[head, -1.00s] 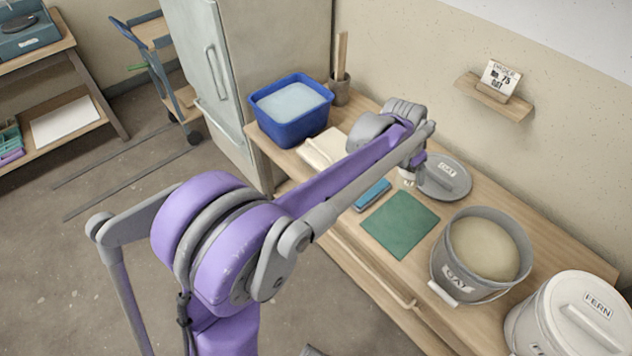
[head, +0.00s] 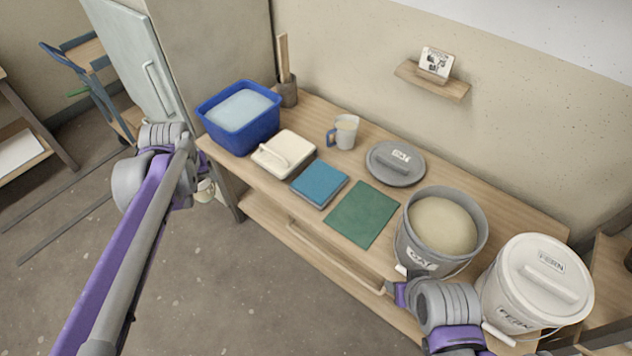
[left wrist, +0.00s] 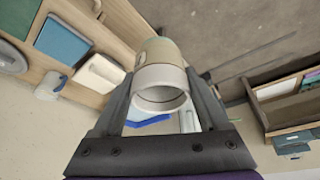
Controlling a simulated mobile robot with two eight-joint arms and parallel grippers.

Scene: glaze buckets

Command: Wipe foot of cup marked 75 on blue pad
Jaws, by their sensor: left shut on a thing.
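My left gripper (head: 190,180) is shut on a pale cup (head: 206,191), in front of the table's left end. In the left wrist view the cup (left wrist: 160,88) sits between the two fingers (left wrist: 160,100), with a hollow, pale-rimmed end towards the camera and a tan-green body beyond. I cannot read a mark on it, and its far end is hidden. The blue pad (head: 320,184) lies flat on the table, apart from the cup, and also shows in the left wrist view (left wrist: 62,42). My right gripper (head: 398,292) is by the grey bucket's front; its jaws are unclear.
On the table are a blue tub (head: 238,135), a cream lidded box (head: 283,160), a blue-handled jug (head: 344,132), a grey lid (head: 395,172), a green mat (head: 362,214), a grey glaze bucket (head: 410,245) and a white FERN bucket (head: 537,285). A wall shelf (head: 432,80) holds a card.

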